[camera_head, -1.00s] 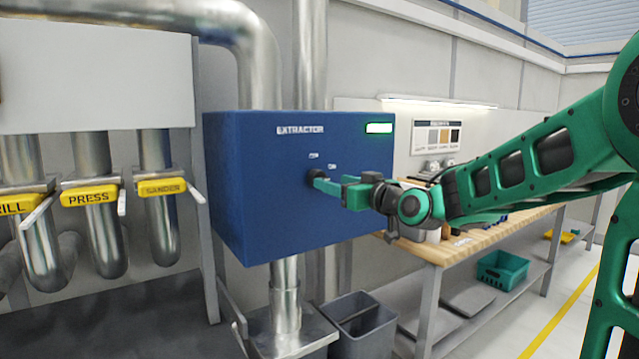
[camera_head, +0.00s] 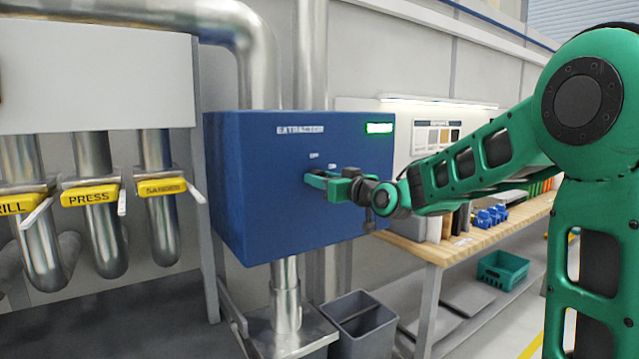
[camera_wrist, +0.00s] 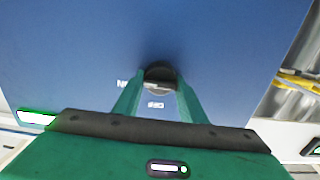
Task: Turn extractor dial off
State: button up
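The blue extractor box (camera_head: 270,200) hangs in the middle of the head view, with a lit green indicator (camera_head: 379,128) at its upper right. Its dark round dial (camera_wrist: 160,74) is in the upper middle of the wrist view. In that view, upside down, the OFF label (camera_wrist: 155,105) is below the dial and the ON label (camera_wrist: 122,84) is to its left. My gripper (camera_head: 312,178) is at the front of the box. Its two green fingers (camera_wrist: 160,86) lie on both sides of the dial and look closed on it. I cannot tell where the dial points.
A wooden workbench (camera_head: 440,248) with small items stands to the right, with a teal crate (camera_head: 503,270) on its lower shelf. Pipes with yellow PRESS (camera_head: 88,196) and SANDER (camera_head: 162,188) gate tags are at left.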

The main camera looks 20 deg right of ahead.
jog(key=shift+a, duration=0.15)
jog(key=shift+n, duration=0.4)
jog(key=n, duration=0.3)
jog(key=shift+n, duration=0.4)
jog(key=n, duration=0.4)
jog(key=shift+f+n, duration=0.1)
jog(key=shift+n, duration=0.2)
jog(key=n, duration=0.5)
jog(key=shift+a+f, duration=0.1)
jog(key=shift+f, duration=0.1)
jog(key=shift+s+f+n, duration=0.1)
jog(key=shift+f+n, duration=0.05)
jog(key=shift+n, duration=1.65)
jog(key=shift+a+f, duration=0.1)
